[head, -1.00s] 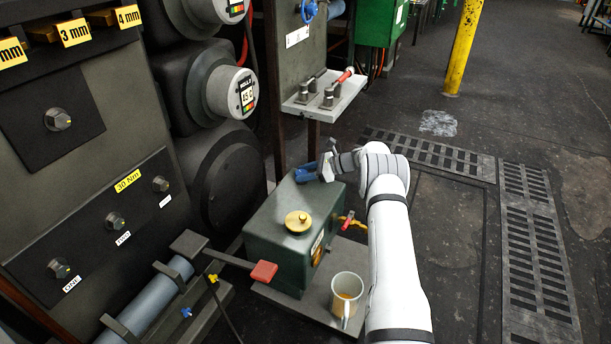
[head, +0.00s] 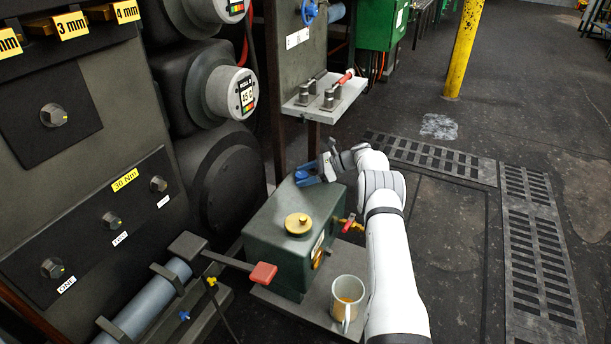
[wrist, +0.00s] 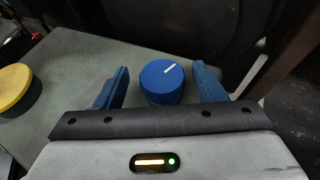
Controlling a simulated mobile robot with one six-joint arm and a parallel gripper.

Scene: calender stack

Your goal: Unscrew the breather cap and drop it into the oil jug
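The blue breather cap (wrist: 162,81), with a white mark on top, stands on the green tank (head: 265,235). My gripper (wrist: 158,88) is open, with a blue finger on each side of the cap. A gap shows between the cap and each finger, so nothing is gripped. In the head view my gripper (head: 308,175) is at the tank's far end, and its fingers make the cap hard to make out. The oil jug (head: 348,290), beige with amber oil inside, stands at the tank's near right, with its handle toward the camera.
A yellow round cap (head: 298,223) sits on the tank top, also at the left edge of the wrist view (wrist: 14,86). A red-ended lever (head: 263,273) reaches in from the left. A red-handled tap (head: 348,223) sticks out beside my arm. Dark rollers stand behind the tank.

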